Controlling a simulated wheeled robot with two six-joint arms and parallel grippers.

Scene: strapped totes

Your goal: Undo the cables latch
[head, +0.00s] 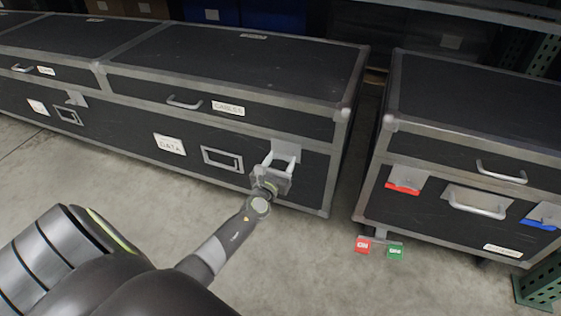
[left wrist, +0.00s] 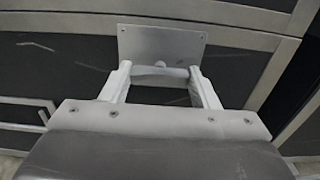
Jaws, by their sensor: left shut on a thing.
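The long black case with the CABLES label (head: 228,108) on its lid stands at the back left, lid closed. Its latch (head: 287,147) is a light grey plate near the right end of the front, across the lid seam. My left gripper (head: 281,160) is at this latch, its fingers shut on the latch's lower part. In the left wrist view the latch plate (left wrist: 162,40) sits beyond the fingers, with a small knob and bar between the fingertips (left wrist: 160,72). The gripper partly hides the latch. My right gripper is not in view.
A second black case (head: 480,130) stands to the right across a narrow gap, with a red latch (head: 404,188) and a blue latch (head: 539,224). Red (head: 362,246) and green (head: 396,252) tags are below it. A green rack post (head: 541,282) stands at right.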

